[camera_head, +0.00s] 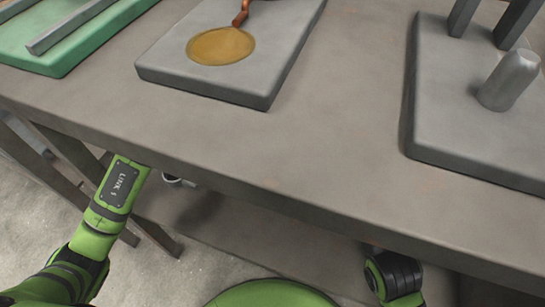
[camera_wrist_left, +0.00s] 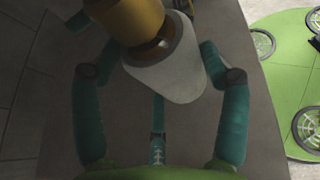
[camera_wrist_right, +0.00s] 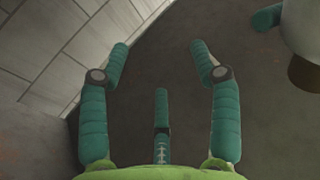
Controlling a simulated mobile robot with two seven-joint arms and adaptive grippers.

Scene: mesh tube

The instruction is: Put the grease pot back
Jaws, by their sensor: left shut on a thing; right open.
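My left gripper (camera_wrist_left: 146,48) is shut on a white pot-like thing (camera_wrist_left: 172,72) with a gold cylindrical part (camera_wrist_left: 125,18). It looks like the grease pot, though no label shows. In the right wrist view, a white thing (camera_wrist_right: 302,22) with a brown part shows at the upper right edge. A teal finger is beside it. My right gripper (camera_wrist_right: 159,45) is open, with nothing between its fingers. In the head view, the table edge hides my left gripper, and my right gripper is outside the frame.
The grey table (camera_head: 330,130) holds a pale grey slab (camera_head: 165,68) with a flat golden disc (camera_head: 221,46) and a copper-coloured handle. A green tray (camera_head: 45,62) lies at left. A grey block (camera_head: 440,110) with a metal peg (camera_head: 510,80) stands at right. Bare tabletop lies between slabs.

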